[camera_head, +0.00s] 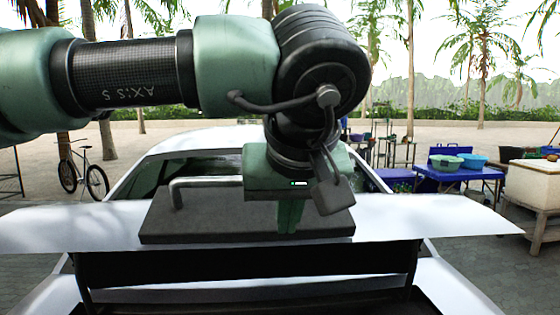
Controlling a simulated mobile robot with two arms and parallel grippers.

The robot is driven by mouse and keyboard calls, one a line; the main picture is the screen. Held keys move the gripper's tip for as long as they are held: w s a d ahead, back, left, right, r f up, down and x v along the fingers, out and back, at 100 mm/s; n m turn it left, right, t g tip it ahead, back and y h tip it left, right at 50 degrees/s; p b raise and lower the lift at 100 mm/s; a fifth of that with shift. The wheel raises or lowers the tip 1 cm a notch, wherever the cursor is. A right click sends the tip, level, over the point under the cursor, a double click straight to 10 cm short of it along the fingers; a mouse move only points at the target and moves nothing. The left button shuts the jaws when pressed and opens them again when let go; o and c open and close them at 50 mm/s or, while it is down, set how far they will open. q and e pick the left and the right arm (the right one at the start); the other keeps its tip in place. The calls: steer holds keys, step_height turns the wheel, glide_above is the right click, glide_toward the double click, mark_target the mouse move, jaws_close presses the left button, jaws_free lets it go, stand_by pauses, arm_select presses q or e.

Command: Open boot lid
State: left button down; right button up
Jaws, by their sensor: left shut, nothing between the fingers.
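The white car (205,138) stands ahead of me with its rear toward me. A wide white panel (80,225), which looks like the boot lid, spans the view. A dark grey slab (190,222) with a bent grey metal bar (205,182) sits at its middle. Below the panel is a dark gap, then a lower white surface; I cannot tell how far the lid is raised. My left gripper (290,218) points down in front of the slab, shut and empty. Its arm hides part of the car; contact with the slab is unclear. My right gripper is not in view.
A bicycle (83,176) stands at the left. At the right are a blue table (470,172) with a green basin (446,162) and a blue basin (473,161), and a pale box (530,183) on a wooden stand. Palms and sand lie behind.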

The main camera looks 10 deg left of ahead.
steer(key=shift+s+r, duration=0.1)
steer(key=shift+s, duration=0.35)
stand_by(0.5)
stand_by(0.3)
